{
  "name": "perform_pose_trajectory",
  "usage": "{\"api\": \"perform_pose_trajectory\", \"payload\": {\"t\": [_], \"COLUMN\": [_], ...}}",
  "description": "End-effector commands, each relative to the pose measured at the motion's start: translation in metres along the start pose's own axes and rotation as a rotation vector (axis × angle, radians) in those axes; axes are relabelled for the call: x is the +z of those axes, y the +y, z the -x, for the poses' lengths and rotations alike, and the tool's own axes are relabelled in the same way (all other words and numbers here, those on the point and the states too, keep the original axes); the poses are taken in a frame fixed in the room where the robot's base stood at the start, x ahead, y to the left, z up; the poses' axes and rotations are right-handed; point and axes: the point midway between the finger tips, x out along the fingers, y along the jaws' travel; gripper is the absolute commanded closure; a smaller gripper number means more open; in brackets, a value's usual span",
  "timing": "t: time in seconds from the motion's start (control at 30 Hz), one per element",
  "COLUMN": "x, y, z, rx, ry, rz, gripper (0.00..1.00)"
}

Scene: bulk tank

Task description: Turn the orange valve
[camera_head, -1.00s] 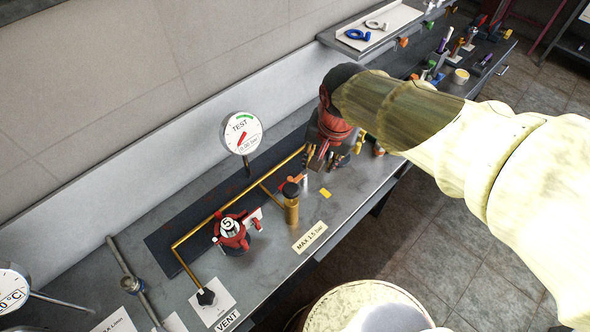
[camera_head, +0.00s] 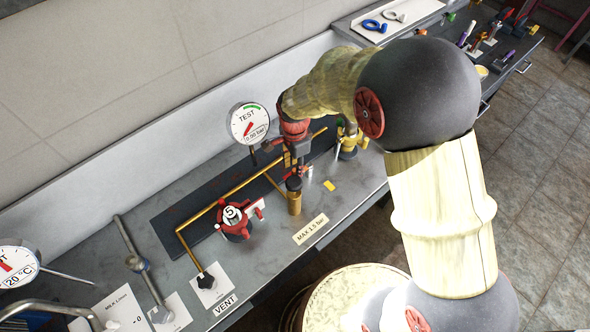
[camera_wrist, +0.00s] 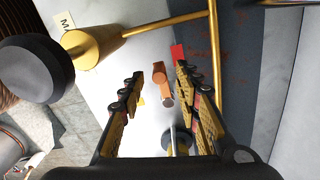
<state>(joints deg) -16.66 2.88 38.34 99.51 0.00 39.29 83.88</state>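The orange valve handle (camera_wrist: 160,88) shows in the wrist view as a short orange bar beside the brass pipe. It lies between and beyond my fingers, with a gap on each side. My gripper (camera_wrist: 159,80) is open and points down at the bench. In the head view my gripper (camera_head: 292,172) is over the right part of the brass pipework, just behind the dark-capped brass cylinder (camera_head: 294,203). The valve is mostly hidden there by my gripper, and I cannot tell whether any finger touches it.
A gauge marked TEST (camera_head: 248,123) stands behind the pipe. A red valve numbered 5 (camera_head: 236,219) is to the left. The brass cylinder (camera_wrist: 92,47) is near my gripper's left side in the wrist view.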

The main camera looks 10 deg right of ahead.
Motion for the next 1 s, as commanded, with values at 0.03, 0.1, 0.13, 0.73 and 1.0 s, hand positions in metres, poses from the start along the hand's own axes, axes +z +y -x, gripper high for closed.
{"api": "perform_pose_trajectory", "payload": {"t": [0.03,0.1,0.13,0.73,1.0], "x": [0.000,0.000,0.000,0.000,0.000], "y": [0.000,0.001,0.000,0.000,0.000], "z": [-0.008,-0.015,-0.018,-0.024,-0.024], "rx": [0.002,0.002,0.002,0.000,-0.001], "ry": [0.000,0.000,0.000,0.000,0.000], "rz": [0.000,0.000,0.000,0.001,0.001], "gripper": [0.67,0.67,0.67,0.78,0.94]}}
